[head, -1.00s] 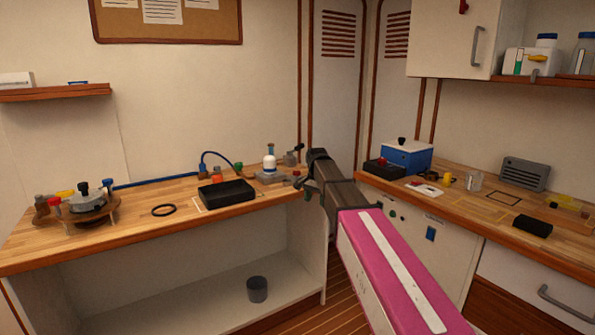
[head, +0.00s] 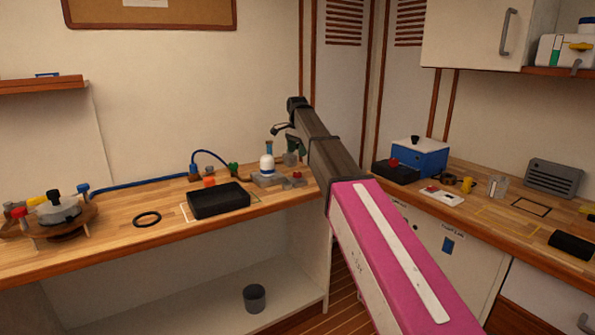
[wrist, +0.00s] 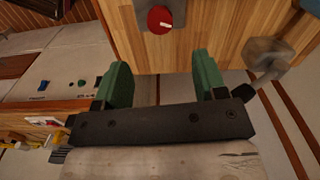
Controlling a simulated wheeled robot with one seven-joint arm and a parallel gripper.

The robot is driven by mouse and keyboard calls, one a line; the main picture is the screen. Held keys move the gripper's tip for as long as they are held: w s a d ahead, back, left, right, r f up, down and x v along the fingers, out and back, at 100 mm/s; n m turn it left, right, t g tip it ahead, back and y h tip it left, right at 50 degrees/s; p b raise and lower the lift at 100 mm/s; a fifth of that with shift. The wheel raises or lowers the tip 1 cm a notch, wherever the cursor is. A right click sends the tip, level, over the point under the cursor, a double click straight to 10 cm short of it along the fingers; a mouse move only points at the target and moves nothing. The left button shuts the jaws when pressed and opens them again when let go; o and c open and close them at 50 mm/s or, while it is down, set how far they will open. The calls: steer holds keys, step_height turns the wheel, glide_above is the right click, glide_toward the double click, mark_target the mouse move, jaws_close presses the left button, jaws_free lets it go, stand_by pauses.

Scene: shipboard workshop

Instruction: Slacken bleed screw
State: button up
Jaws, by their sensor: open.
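A red round knob (wrist: 160,18) with a pale mark sits on a grey plate at the bench edge, at the top of the wrist view; it may be the bleed screw, but I cannot be sure. A small red part also shows at the right end of the left bench in the head view (head: 298,175). My gripper (wrist: 162,62) is open, with two green fingers apart and nothing between them. It is short of the knob, which lies beyond the gap between the fingertips. In the head view my gripper (head: 296,146) is small, above the bench end and partly hidden by my arm.
A grey rounded fitting (wrist: 270,55) is close to the right finger. On the left bench are a white-and-blue bottle (head: 267,165), a black tray (head: 218,201), a black ring (head: 147,219) and a blue hose (head: 140,185). A blue box (head: 420,157) stands on the right bench.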

mark_target(297, 173)
step_height(297, 173, down, 10)
steer(key=shift+r, duration=0.1)
steer(key=shift+c, duration=0.3)
steer(key=c, duration=0.9)
